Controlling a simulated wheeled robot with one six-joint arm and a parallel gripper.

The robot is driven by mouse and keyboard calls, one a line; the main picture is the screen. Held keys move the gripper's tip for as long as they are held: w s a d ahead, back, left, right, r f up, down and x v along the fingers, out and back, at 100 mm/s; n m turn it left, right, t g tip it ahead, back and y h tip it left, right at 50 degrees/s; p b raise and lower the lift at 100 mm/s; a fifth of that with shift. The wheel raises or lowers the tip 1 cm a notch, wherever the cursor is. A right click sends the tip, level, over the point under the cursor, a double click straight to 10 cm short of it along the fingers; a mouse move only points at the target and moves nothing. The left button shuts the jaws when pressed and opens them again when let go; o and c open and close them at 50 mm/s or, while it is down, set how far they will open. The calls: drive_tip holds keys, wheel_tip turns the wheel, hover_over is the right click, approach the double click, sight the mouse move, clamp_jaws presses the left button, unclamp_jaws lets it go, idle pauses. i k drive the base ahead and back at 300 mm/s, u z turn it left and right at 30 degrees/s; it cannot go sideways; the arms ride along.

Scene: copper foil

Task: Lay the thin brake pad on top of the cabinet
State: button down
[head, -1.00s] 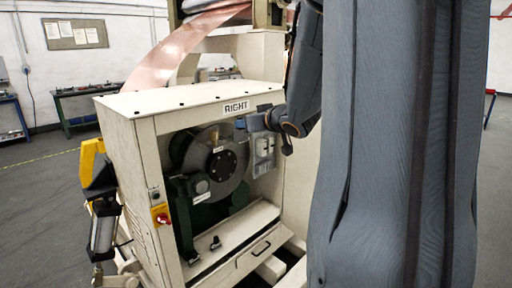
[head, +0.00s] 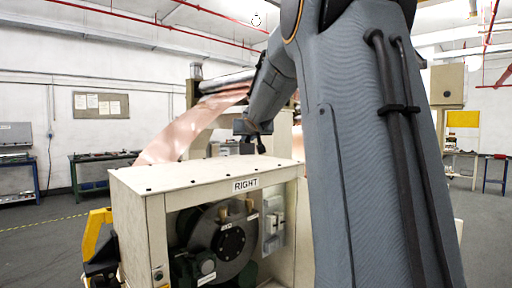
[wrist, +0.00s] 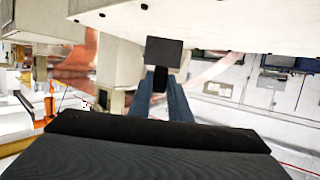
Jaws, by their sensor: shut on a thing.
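The cabinet (head: 195,176) is a cream machine housing with a flat top and a "RIGHT" label on its front. My gripper (head: 252,130) is above the rear part of the cabinet top in the head view, partly hidden by my arm. In the wrist view my gripper (wrist: 160,90) is shut on the thin brake pad (wrist: 165,51), a small dark, flat rectangular plate held at the fingertips. A pale surface (wrist: 235,22) lies beyond the pad there. I cannot make out the pad clearly in the head view, nor its exact height above the top.
A copper foil sheet (head: 185,130) runs down behind the cabinet top at left. A cream upright frame stands behind it. Small dark bolts dot the top's edges; its middle is clear. Workbenches (head: 90,170) stand by the back wall. My arm blocks the right side.

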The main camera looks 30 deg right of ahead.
sight(201, 170)
drive_tip(key=u, duration=0.25)
drive_tip(key=k, duration=0.65)
drive_tip(key=u, duration=0.6)
drive_tip(key=k, duration=0.6)
drive_tip(key=z, duration=0.75)
drive_tip(key=i, duration=1.65)
drive_tip(key=u, duration=0.4)
